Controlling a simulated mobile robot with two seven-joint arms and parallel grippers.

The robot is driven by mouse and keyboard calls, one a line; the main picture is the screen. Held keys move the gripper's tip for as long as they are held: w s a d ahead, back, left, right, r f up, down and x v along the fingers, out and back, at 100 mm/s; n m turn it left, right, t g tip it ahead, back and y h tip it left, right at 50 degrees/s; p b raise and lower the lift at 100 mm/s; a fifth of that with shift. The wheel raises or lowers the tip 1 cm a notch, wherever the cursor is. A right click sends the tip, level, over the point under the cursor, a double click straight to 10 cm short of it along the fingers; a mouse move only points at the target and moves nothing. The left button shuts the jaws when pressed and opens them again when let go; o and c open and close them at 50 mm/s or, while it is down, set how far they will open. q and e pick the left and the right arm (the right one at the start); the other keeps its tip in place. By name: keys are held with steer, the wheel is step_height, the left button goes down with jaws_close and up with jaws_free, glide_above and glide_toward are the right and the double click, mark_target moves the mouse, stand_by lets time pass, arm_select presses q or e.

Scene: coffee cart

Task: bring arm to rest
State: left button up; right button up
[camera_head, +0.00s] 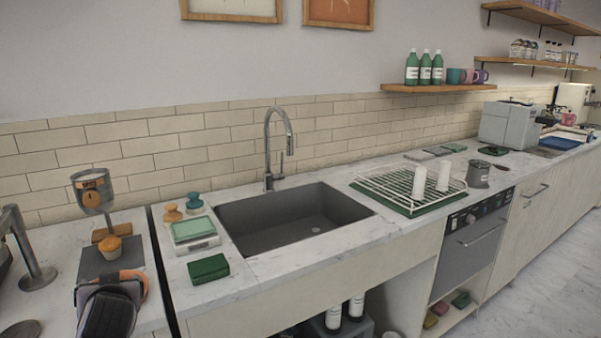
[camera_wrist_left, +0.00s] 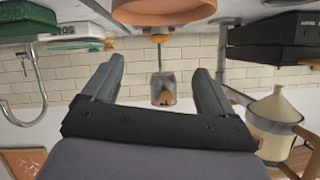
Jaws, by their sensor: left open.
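My left gripper (camera_head: 112,284) is at the lower left of the head view, above the left counter, seen from behind. In the left wrist view its two grey fingers (camera_wrist_left: 155,88) are spread apart, with nothing held between them. That view is upside down. An orange round object (camera_head: 138,276) shows just beyond the gripper; its rounded side also shows at the top of the wrist view (camera_wrist_left: 165,10). The gripper hides part of it, and I cannot tell whether they touch. My right gripper is not in view.
A clear hopper (camera_head: 93,196) and an orange-topped item (camera_head: 110,247) stand beyond the gripper. A metal stand (camera_head: 28,255) is at far left.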

arm_select(q)
steer(key=s+d+f+m+g+h, duration=0.2)
steer(key=s+d+f, duration=0.1)
steer(key=s+f, duration=0.5)
steer(key=s+d+f+m+g+h, duration=0.1)
steer(key=s+d+f+g+h, duration=0.15)
steer(key=s, duration=0.65)
steer(key=s+d+f+m+g+h, duration=0.1)
steer(key=s+d+f+m+h, duration=0.2)
steer(key=s, duration=0.5)
steer(key=s+d+f+g+h, duration=0.1)
steer(key=s+d+f+g, duration=0.1)
steer(key=s+d, duration=0.5)
steer(key=w+f+t+h, duration=0.1)
steer(key=w+f+t, duration=0.4)
steer(key=f, duration=0.4)
steer(key=shift+d+f+m+t, duration=0.25)
steer(key=shift+d+m+t, duration=0.15)
steer(key=shift+t, duration=0.45)
steer(key=shift+a+h, duration=0.1)
steer(key=shift+h, duration=0.15)
